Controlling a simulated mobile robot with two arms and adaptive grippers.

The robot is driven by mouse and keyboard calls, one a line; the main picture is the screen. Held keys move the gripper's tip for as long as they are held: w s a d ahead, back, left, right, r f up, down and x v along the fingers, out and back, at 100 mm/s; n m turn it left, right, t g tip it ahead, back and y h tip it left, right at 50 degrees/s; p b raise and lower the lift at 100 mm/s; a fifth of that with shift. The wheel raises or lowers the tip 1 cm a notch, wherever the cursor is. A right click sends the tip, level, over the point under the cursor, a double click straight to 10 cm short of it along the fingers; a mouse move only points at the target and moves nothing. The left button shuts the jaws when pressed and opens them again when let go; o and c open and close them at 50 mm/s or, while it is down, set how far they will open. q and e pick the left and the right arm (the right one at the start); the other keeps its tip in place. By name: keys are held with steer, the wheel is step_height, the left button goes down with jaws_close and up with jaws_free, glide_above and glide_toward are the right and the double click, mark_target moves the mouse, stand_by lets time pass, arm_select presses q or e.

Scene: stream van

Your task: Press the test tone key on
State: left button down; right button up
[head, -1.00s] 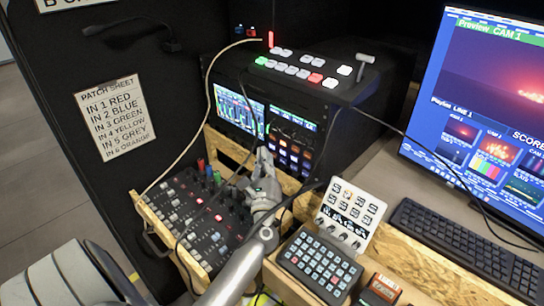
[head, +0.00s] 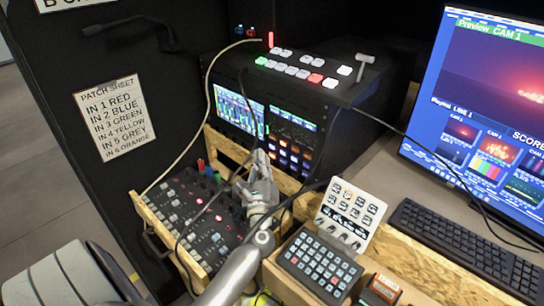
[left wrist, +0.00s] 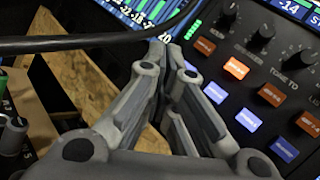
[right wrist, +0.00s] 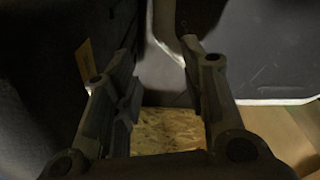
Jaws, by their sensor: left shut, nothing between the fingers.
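The panel with lit orange and blue keys (head: 297,144) is on the front of the black rack unit, below the right small screen. The left wrist view shows its keys, such as an orange one (left wrist: 236,68) and a blue one (left wrist: 249,121), with knobs above. Lettering there is partly legible; I cannot tell which key is the test tone key. My left gripper (head: 261,157) is shut and empty, just left of these keys. In the left wrist view its fingertips (left wrist: 166,48) are below the meter screen, apart from the visible keys. My right gripper (right wrist: 160,88) is open and empty.
A mixer (head: 202,218) in a wooden frame lies below my left arm. A cable (left wrist: 100,43) crosses before the left wrist camera. The switcher (head: 310,72) tops the rack.

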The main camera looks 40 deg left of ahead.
arm_select(q)
steer(key=s, duration=0.6)
steer(key=shift+a, duration=0.25)
steer(key=shift+r, duration=0.1)
stand_by(0.3)
